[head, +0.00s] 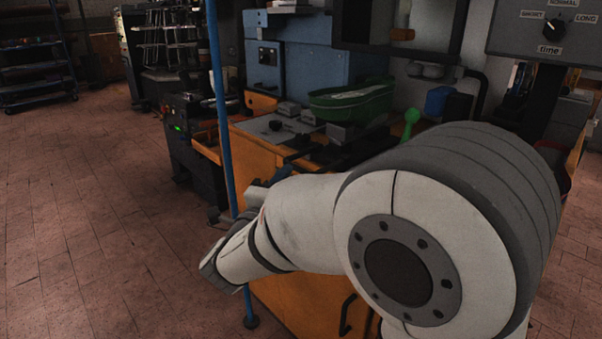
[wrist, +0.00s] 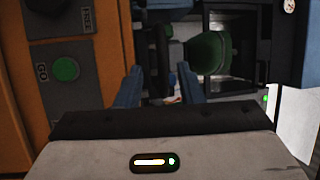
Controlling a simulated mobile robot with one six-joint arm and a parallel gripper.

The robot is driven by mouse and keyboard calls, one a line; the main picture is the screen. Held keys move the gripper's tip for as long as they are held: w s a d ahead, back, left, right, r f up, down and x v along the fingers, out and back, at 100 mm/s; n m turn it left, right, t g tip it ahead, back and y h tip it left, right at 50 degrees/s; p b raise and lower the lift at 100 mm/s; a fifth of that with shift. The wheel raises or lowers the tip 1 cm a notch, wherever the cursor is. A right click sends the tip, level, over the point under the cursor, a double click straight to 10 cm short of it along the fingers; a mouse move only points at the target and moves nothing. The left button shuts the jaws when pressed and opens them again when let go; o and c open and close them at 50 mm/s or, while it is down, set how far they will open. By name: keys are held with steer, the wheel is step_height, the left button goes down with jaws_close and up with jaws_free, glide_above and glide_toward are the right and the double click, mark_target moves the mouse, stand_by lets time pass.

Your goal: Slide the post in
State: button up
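I cannot tell for certain which thing is the post. A thin blue upright pole (head: 221,120) runs from the top of the head view down to a dark foot on the floor. It stands in front of the orange cabinet (head: 248,150). In the wrist view, the two blue fingers of my gripper (wrist: 160,84) stand apart with nothing visible held between them. Beyond them are dark machine parts and a green object (wrist: 208,52). In the head view my arm hides much of the bench front, and my gripper cannot be made out clearly.
The wrist view shows an orange panel (wrist: 20,130) at left with a green GO button (wrist: 65,69). The bench bears a green tray (head: 345,103) and a green-knobbed lever (head: 411,118). A control box (head: 545,30) with a time dial hangs upper right. The tiled floor at left is clear.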

mark_target(296, 170)
steer(key=b+x, duration=0.2)
steer(key=x, duration=0.5)
steer(key=shift+d+r, duration=0.15)
jaws_close()
stand_by(0.4)
